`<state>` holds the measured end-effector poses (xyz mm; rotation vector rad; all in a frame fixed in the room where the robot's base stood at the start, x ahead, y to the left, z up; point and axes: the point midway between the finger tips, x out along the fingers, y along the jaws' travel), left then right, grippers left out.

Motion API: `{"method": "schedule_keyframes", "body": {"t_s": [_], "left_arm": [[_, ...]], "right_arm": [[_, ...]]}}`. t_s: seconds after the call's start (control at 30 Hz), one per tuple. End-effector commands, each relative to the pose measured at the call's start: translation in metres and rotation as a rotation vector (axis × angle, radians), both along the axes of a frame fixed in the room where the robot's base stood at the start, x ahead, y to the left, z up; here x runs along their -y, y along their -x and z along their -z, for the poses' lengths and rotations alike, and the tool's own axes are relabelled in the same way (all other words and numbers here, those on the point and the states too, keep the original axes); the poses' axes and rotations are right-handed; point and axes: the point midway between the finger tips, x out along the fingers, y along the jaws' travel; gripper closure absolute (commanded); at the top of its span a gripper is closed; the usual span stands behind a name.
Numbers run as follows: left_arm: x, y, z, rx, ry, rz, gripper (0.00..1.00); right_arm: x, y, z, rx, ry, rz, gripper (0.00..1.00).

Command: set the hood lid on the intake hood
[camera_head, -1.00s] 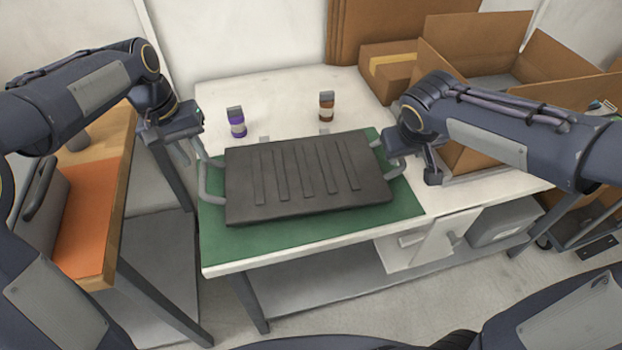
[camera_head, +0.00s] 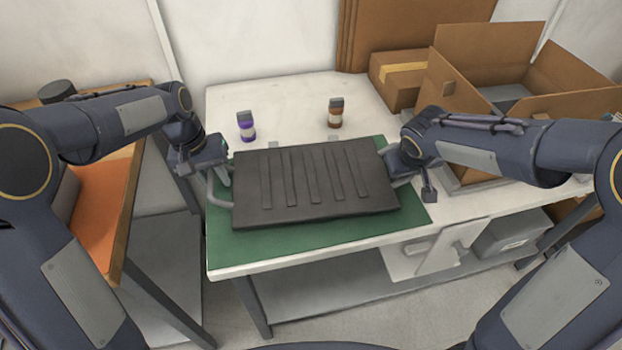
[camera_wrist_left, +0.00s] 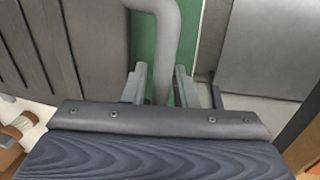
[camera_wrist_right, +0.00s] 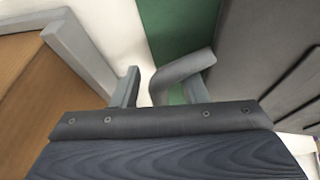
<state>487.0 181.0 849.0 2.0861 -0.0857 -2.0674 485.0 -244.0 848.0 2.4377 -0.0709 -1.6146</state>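A dark grey ribbed panel with a bent grey tube handle at each short side, seemingly the hood lid (camera_head: 315,207), lies on a green mat (camera_head: 270,250) on the white table. My left gripper (camera_head: 221,172) is at its left handle; in the left wrist view the open fingers (camera_wrist_left: 161,85) stand on either side of the handle tube (camera_wrist_left: 166,30). My right gripper (camera_head: 396,172) is at the right handle; in the right wrist view its open fingers (camera_wrist_right: 162,88) have the bent handle (camera_wrist_right: 184,68) between them. I cannot clearly make out the intake hood.
A purple-banded bottle (camera_head: 247,128) and a brown bottle (camera_head: 335,114) stand behind the panel. An open cardboard box (camera_head: 490,60) and a closed carton (camera_head: 396,88) are at the back right. A wooden bench with an orange mat (camera_head: 98,225) stands left, partly hidden by my arm.

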Motion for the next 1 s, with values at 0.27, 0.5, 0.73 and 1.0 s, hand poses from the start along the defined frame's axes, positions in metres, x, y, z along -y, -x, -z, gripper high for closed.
{"method": "schedule_keyframes", "body": {"t_s": [0.27, 0.5, 0.73, 1.0], "left_arm": [[0.0007, 0.0, 0.0044, 0.0, 0.0, -0.001, 0.75], [0.0007, 0.0, 0.0042, 0.0, 0.0, 0.0, 0.94], [0.0007, -0.0001, 0.004, 0.001, 0.0, 0.0, 1.0], [0.0006, -0.0001, 0.004, 0.001, 0.0, 0.0, 1.0]], "right_arm": [[0.0009, -0.0017, 0.0042, 0.0, 0.0, 0.001, 0.6], [0.0008, -0.0017, 0.004, 0.0, 0.0, 0.0, 0.8], [0.0009, -0.0017, 0.0038, 0.0, 0.0, 0.0, 1.0], [0.0009, -0.0017, 0.0038, 0.0, 0.0, -0.001, 1.0]]}}
